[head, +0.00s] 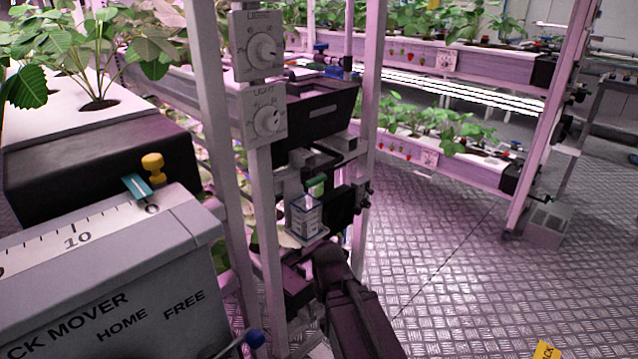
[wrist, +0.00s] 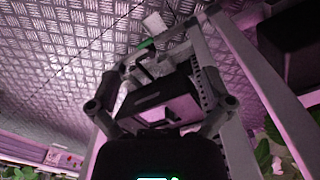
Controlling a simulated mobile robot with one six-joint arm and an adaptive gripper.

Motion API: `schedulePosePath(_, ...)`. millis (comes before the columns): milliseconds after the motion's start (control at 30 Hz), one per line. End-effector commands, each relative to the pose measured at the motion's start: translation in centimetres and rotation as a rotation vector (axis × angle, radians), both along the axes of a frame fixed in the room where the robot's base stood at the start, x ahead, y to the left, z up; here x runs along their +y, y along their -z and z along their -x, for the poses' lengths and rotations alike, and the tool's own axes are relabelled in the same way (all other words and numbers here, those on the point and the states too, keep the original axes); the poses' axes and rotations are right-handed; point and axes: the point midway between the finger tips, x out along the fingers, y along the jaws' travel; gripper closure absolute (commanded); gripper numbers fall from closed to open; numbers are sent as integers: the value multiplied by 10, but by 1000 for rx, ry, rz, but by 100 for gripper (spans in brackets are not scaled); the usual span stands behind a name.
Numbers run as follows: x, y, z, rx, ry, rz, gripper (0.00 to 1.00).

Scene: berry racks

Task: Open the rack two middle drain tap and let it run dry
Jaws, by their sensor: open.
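A green handle-like piece (head: 316,187) shows above a small white labelled box (head: 306,216) at the end of the near rack, below a dark trough (head: 318,108). I cannot tell for certain whether the green piece is the middle drain tap. A green piece (wrist: 145,43) shows near the fingertips, beside a pale block (wrist: 155,24). Whether a finger touches it cannot be told. Any water flow is not visible.
Rack posts (head: 267,215) stand close left of my gripper, with two white dials (head: 262,52) above. The metal floor (head: 450,265) to the right is clear, up to another planted rack (head: 440,165).

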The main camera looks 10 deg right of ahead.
Motion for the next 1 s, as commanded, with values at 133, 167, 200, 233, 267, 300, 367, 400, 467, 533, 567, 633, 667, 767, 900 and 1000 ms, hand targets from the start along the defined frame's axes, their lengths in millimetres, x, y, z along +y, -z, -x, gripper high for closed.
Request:
schedulePosePath(133,0,-4,0,0,0,0,0)
schedulePosePath(167,0,-7,0,0,0,0,0)
schedulePosePath(200,0,-10,0,0,0,0,0)
schedulePosePath(233,0,-13,0,0,0,0,0)
schedulePosePath(267,0,-16,0,0,0,0,0)
schedulePosePath(300,0,-20,0,0,0,0,0)
schedulePosePath(367,0,-25,0,0,0,0,0)
schedulePosePath(400,0,-27,0,0,0,0,0)
schedulePosePath(467,0,-29,0,0,0,0,0)
schedulePosePath(533,0,-29,0,0,0,0,0)
schedulePosePath(567,0,-29,0,0,0,0,0)
schedulePosePath(633,0,-28,0,0,0,0,0)
schedulePosePath(667,0,-28,0,0,0,0,0)
schedulePosePath(767,0,-28,0,0,0,0,9)
schedulePosePath(900,0,-28,0,0,0,0,43)
schedulePosePath(1000,0,-28,0,0,0,0,43)
